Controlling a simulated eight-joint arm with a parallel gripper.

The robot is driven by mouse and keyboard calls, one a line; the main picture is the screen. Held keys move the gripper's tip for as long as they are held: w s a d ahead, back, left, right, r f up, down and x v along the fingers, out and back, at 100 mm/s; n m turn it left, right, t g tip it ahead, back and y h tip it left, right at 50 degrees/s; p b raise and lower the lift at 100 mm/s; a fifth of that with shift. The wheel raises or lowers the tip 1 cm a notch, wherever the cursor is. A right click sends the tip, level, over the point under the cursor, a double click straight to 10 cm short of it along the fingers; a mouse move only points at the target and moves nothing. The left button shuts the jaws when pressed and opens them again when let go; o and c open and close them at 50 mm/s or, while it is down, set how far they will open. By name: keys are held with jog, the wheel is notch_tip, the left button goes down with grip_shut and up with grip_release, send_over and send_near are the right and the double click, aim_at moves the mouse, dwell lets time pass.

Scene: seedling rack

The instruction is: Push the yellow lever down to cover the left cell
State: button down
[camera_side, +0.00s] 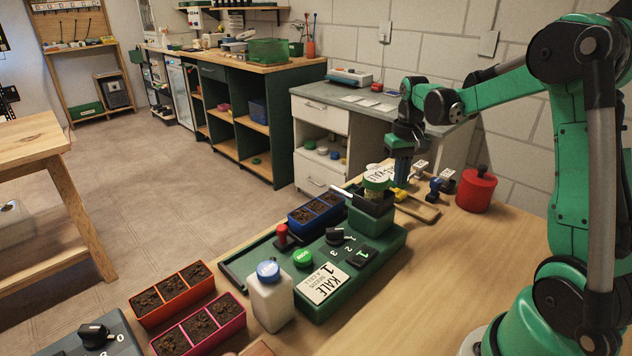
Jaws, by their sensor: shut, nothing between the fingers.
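The green seeder machine (386,248) stands on the wooden table, with a hopper (372,217) on top. A pale rod (344,193) sticks out to the left of the hopper; its colour is hard to make out. A small yellow part (400,195) shows just right of the hopper; I cannot tell whether it is the lever. A blue tray (335,216) with soil-filled cells sits at the machine's far side. My gripper (402,181) is shut and empty, pointing down close above the yellow part. Whether they touch is unclear.
Several stamps (436,192) and a wooden block (424,212) lie right of the hopper, with a red pot (476,190) beyond. A white bottle (270,298), orange tray (172,318) and pink tray (238,321) are nearer. The table's right front is clear.

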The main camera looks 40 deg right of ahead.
aim_at(398, 192)
jog(key=shift+f, duration=0.2)
jog(key=shift+f, duration=1.65)
jog(key=shift+r, duration=3.8)
